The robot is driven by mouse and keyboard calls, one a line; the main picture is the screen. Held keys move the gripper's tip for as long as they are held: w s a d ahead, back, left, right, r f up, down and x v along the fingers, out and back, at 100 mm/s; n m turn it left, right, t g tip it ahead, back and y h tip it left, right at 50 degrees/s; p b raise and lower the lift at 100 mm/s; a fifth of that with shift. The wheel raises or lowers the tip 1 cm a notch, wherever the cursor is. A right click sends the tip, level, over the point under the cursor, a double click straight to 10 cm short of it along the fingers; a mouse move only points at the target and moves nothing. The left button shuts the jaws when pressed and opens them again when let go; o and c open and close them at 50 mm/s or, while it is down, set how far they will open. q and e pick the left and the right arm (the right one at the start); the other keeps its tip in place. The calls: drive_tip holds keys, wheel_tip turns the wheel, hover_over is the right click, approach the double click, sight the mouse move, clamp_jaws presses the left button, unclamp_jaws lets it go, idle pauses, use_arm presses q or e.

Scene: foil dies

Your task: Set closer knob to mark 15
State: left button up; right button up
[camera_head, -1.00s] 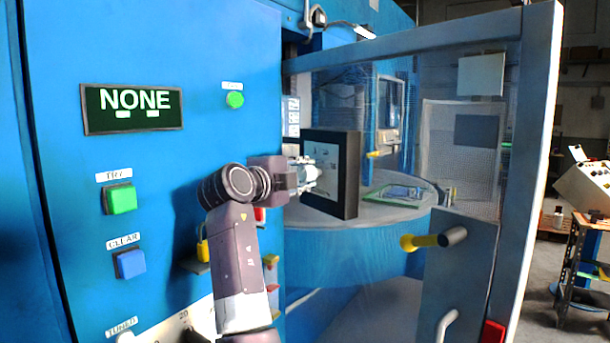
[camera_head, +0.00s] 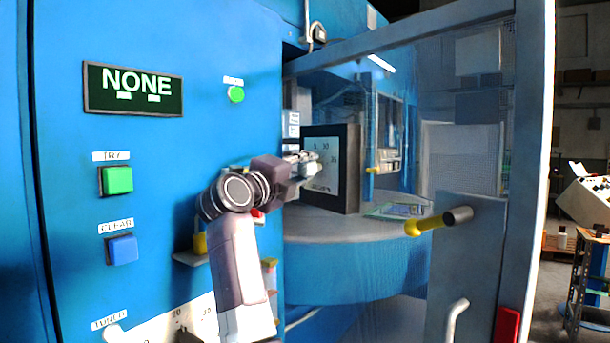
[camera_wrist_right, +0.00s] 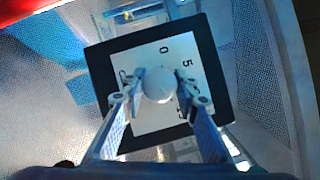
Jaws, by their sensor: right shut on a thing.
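The closer knob is a pale, rounded knob (camera_wrist_right: 159,85) on a white dial plate (camera_wrist_right: 150,118) in a black frame. In the head view the dial plate (camera_head: 322,180) stands inside the machine, right of the blue panel. My right gripper (camera_head: 310,165) is at the dial face. In the wrist view its fingers (camera_wrist_right: 160,92) are closed on the knob from both sides. The knob's pointer and the mark it stands at cannot be made out. My left gripper is in neither view.
A blue panel left of my arm has a NONE display (camera_head: 134,90), a green button (camera_head: 118,180) and a blue button (camera_head: 122,249). A second scale (camera_head: 150,330) lies low on it. The clear guard with a yellow handle (camera_head: 428,225) stands to the right.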

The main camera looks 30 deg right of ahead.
drive_tip(key=shift+f, duration=0.1)
drive_tip(key=o, duration=1.1)
drive_tip(key=shift+o, duration=0.2)
drive_tip(key=v, duration=1.2)
